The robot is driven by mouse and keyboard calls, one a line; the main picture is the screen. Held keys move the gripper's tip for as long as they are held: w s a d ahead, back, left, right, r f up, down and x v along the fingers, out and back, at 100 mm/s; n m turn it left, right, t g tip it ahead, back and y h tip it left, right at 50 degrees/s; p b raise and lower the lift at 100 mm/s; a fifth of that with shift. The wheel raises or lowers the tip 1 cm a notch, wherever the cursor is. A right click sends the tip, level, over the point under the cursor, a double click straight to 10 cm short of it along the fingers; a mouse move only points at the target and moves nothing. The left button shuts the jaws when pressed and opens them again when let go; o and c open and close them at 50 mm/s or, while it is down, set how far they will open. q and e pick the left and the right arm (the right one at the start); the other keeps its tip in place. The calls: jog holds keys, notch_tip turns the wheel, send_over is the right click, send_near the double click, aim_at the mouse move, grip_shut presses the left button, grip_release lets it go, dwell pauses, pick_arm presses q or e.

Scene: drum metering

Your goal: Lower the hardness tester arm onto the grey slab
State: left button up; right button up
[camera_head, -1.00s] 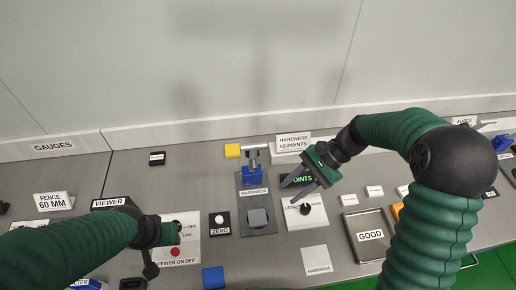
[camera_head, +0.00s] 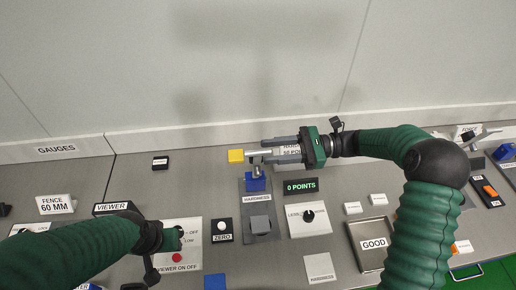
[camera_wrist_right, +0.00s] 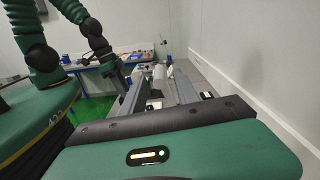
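The hardness tester (camera_head: 256,184) is a blue post with a grey bar-like arm on top, standing at the back of a dark HARDNESS plate (camera_head: 248,212). The grey slab (camera_head: 260,223) lies at the front of that plate, below the raised arm. My right gripper (camera_head: 266,150) is at the top of the tester, reaching in from the right with its fingers apart. In the right wrist view a pale cylindrical part (camera_wrist_right: 159,76) shows between the two open fingers. I cannot tell whether they touch it. My left gripper (camera_head: 172,239) is over the viewer panel, its fingers mostly hidden.
A display (camera_head: 301,186) reads 0 POINTS, right of the plate. A dial panel (camera_head: 308,219), a ZERO button (camera_head: 222,227) and a GOOD tray (camera_head: 372,244) stand nearby.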

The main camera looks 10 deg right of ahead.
aim_at(259, 151)
jog(key=shift+a, duration=1.75)
jog(key=shift+a, duration=0.1)
grip_shut()
